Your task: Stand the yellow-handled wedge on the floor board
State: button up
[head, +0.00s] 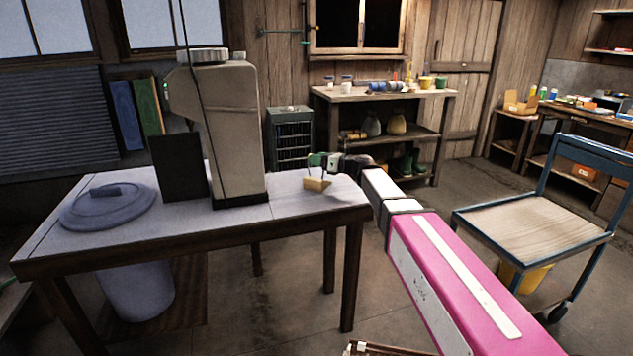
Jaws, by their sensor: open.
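A small tan, wedge-like block (317,185) sits at the right end of the table top; it is too small here to make out a yellow handle. My gripper (316,175) is just above it, pointing down. Its two thin fingers are open and reach down close to the block. I cannot tell whether they touch it. A brown wooden edge (385,348) shows at the bottom of the head view, mostly cut off; I cannot tell whether it is the floor board.
The table (240,232) bears a tall beige machine (232,130), a dark panel (180,166) and a round blue-grey lid (107,205). A pale bin (137,290) stands below. A blue-framed cart (530,220) stands at right. A workbench (385,95) is behind. Floor between is clear.

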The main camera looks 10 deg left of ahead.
grip_shut()
jog(key=shift+r, duration=0.15)
